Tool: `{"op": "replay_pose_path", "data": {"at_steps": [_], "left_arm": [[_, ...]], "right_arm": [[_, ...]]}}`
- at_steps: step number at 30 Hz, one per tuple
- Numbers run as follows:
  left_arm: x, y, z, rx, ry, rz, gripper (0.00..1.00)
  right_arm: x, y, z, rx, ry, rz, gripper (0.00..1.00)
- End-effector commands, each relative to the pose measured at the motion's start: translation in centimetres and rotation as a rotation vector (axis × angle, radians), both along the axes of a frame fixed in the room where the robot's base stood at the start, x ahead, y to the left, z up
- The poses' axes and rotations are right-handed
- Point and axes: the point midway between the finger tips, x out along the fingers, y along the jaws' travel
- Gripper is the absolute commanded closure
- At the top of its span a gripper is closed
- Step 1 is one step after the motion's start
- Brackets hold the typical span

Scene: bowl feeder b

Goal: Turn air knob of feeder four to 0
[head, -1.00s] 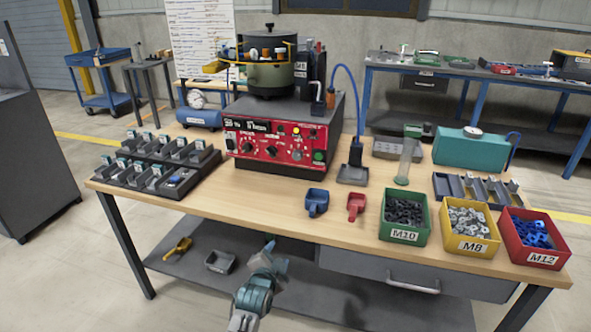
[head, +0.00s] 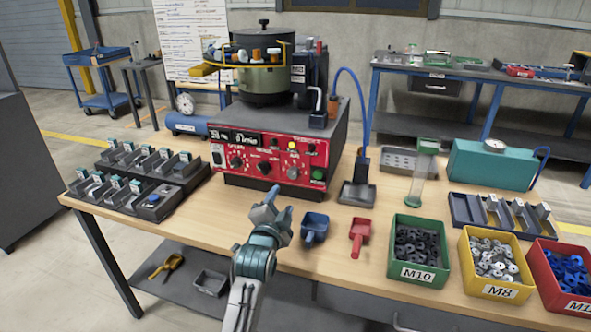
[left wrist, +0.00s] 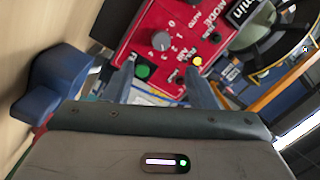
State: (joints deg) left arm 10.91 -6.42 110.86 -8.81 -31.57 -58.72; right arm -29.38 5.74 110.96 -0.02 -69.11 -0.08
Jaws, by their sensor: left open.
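One bowl feeder (head: 262,67) stands on a box with a red control panel (head: 225,158). I cannot read a feeder number. The panel has dark knobs (head: 236,162), a yellow lamp (head: 292,145) and a green button (head: 319,174). A grey knob (left wrist: 161,40) with a numbered scale beside it shows in the left wrist view; its label and exact setting are unclear. My left gripper (head: 272,203) is open and empty in front of the panel, apart from it. Its fingers (left wrist: 163,78) point toward the panel. My right gripper is not in view.
A blue scoop (head: 315,226) and a red scoop (head: 359,234) lie right of my left gripper. Green (head: 419,277), yellow (head: 490,291) and red bins of parts line the table's front right. Dark trays (head: 128,190) stand left. A grey holder (head: 357,195) stands right of the panel.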

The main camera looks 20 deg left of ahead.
Motion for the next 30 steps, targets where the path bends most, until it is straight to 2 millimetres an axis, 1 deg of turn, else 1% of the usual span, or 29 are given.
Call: {"op": "replay_pose_path", "data": {"at_steps": [4, 7, 15, 18, 21, 25, 30], "left_arm": [[0.5, 0.0, 0.0, 0.000, 0.001, -0.001, 0.49], [1.6, 0.1, 0.0, 0.001, 0.001, -0.001, 0.49], [6.7, 0.4, 0.0, 0.001, 0.001, -0.001, 0.49], [8.4, 0.5, 0.0, 0.001, 0.001, -0.001, 0.49], [9.6, 0.6, -0.1, 0.000, 0.002, -0.001, 0.49], [10.5, 0.6, -0.1, 0.000, 0.001, -0.001, 0.49], [10.8, 0.6, -0.1, 0.000, 0.002, -0.001, 0.49]], "right_arm": [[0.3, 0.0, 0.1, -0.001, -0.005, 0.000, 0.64], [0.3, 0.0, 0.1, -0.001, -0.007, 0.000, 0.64], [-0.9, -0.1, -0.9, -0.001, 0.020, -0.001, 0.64], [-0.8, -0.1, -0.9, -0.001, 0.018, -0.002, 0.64], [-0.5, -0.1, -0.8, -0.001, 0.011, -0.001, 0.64], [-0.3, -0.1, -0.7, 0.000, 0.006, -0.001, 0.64], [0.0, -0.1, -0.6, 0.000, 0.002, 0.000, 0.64]]}}
